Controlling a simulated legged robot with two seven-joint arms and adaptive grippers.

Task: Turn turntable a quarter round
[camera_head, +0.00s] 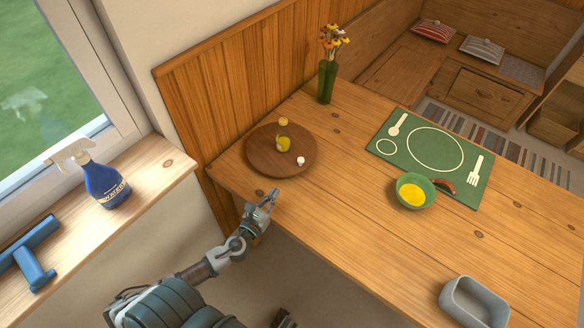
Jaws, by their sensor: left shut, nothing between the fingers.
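The turntable (262,159) is a round dark wooden disc lying flat near the table's left corner. A small bottle with yellow liquid (283,138) stands upright on it. A small white item (300,161) sits on its right part. My left gripper (273,194) is shut and empty at the table's near left edge, just below the turntable in the picture, and appears apart from it.
A green vase with flowers (327,82) stands behind the turntable near the wooden back panel. A green bowl with yellow content (414,192) overlaps a green placemat (462,157). A grey tub (473,302) sits at the near right. Table between is clear.

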